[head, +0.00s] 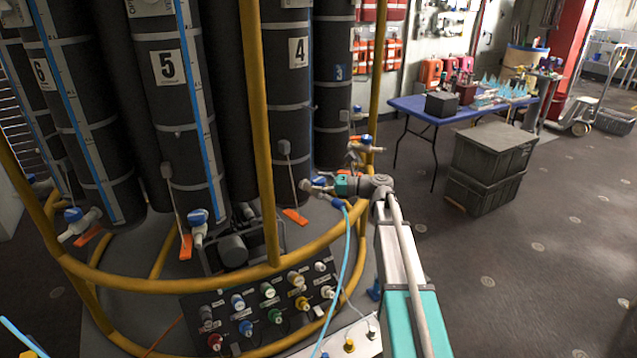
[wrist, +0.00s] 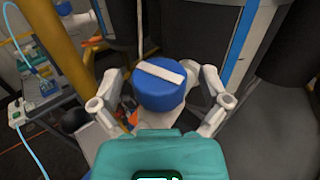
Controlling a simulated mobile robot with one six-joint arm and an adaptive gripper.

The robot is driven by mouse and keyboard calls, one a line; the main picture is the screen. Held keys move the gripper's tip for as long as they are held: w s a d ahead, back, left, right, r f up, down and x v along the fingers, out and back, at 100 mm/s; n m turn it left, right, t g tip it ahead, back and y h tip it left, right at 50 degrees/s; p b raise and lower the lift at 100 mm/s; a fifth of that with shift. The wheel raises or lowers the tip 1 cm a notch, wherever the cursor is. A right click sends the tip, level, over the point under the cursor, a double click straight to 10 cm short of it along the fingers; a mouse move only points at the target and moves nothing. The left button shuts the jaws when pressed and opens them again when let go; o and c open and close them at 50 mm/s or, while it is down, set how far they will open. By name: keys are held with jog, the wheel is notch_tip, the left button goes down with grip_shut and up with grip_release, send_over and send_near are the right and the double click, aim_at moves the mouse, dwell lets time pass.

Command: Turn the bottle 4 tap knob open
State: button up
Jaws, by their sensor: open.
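Bottle 4 (head: 298,52) is a tall black cylinder with a white number label, inside the yellow rail frame. My gripper (head: 315,186) reaches to its lower end, where the tap is small and mostly hidden. In the wrist view, a round blue tap knob (wrist: 160,92) with a white bar across its top lies between the fingers of my gripper (wrist: 161,78). The fingers stand open on both sides of the knob, with gaps that look visible.
A yellow rail (head: 258,120) stands left of my arm. Taps of bottle 5 (head: 198,217) and bottle 3 (head: 366,140) are nearby. A control panel (head: 262,308) with coloured knobs sits below.

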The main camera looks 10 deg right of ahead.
jog(key=c, duration=1.2)
jog(key=shift+o, duration=0.2)
jog(key=shift+w+n+g, duration=0.15)
jog(key=shift+n+g, duration=0.25)
jog(key=shift+g, duration=0.2)
jog(key=n+g+y, duration=0.1)
jog(key=n+g, duration=0.1)
jog(key=g, duration=0.1)
jog(key=shift+w+g, duration=0.1)
jog(key=shift+g, duration=0.2)
jog(key=shift+n+g, duration=1.6)
jog(key=shift+g, duration=0.6)
jog(key=shift+s, duration=0.2)
jog(key=o, duration=1.2)
jog(key=shift+c, duration=0.2)
